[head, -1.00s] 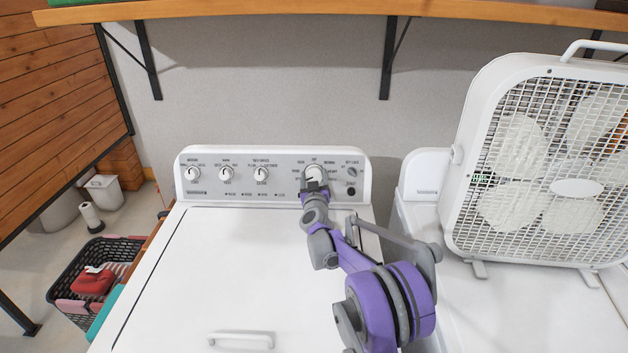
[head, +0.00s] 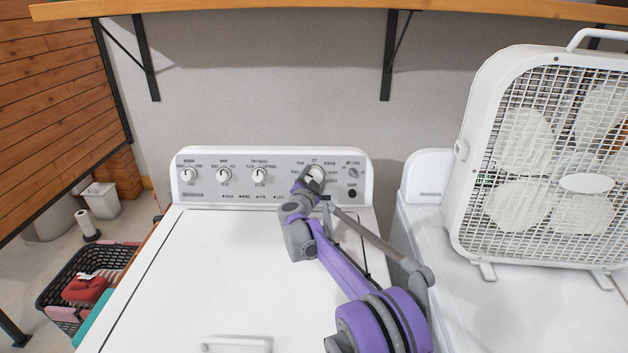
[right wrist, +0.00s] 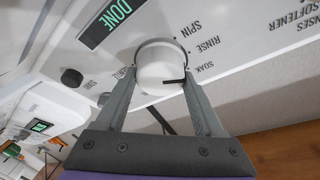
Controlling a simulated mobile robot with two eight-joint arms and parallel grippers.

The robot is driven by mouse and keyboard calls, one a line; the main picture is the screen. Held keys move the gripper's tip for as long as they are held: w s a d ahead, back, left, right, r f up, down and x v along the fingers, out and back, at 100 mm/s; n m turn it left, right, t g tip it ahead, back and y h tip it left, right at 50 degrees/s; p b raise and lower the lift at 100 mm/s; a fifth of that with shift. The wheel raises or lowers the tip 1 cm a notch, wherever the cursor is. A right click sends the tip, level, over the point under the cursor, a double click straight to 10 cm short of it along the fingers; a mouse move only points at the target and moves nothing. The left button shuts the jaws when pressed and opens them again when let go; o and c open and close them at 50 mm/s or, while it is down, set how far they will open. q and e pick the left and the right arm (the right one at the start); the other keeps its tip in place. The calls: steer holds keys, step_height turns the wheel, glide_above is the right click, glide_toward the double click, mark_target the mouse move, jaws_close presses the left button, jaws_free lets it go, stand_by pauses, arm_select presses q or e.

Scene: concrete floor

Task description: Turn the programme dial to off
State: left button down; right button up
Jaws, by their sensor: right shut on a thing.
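The programme dial (head: 316,172) is the large white knob at the right of the white washer's control panel (head: 290,161). My right gripper (head: 312,180) is at it, partly covering it in the head view. In the right wrist view the dial (right wrist: 160,62) sits between the two fingers of my right gripper (right wrist: 160,80), which are shut on its sides. A dark mark on the dial's face points right, toward the word SOAK. The word OFF cannot be made out in the right wrist view. My left gripper is not in view.
Three smaller knobs (head: 224,174) sit left on the panel, and a dark round button (head: 352,194) sits right of the dial. A box fan (head: 560,160) stands on the neighbouring machine. A wooden shelf (head: 300,9) runs above.

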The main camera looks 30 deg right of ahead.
steer(key=m+g, duration=0.1)
steer(key=m, duration=0.2)
steer(key=m+g+p, duration=0.1)
steer(key=m, duration=0.2)
steer(key=m+g, duration=0.1)
steer(key=m, duration=0.2)
steer(key=shift+m+p, duration=0.4)
steer(key=shift+m+g+y+p, duration=0.45)
steer(key=shift+m+y, duration=0.15)
steer(key=shift+m, duration=1)
steer(key=o, duration=1.4)
steer(key=v, duration=1.1)
steer(key=shift+s+d+b, duration=0.1)
steer(key=shift+d+b, duration=0.05)
steer(key=shift+b, duration=0.25)
steer(key=shift+f, duration=0.1)
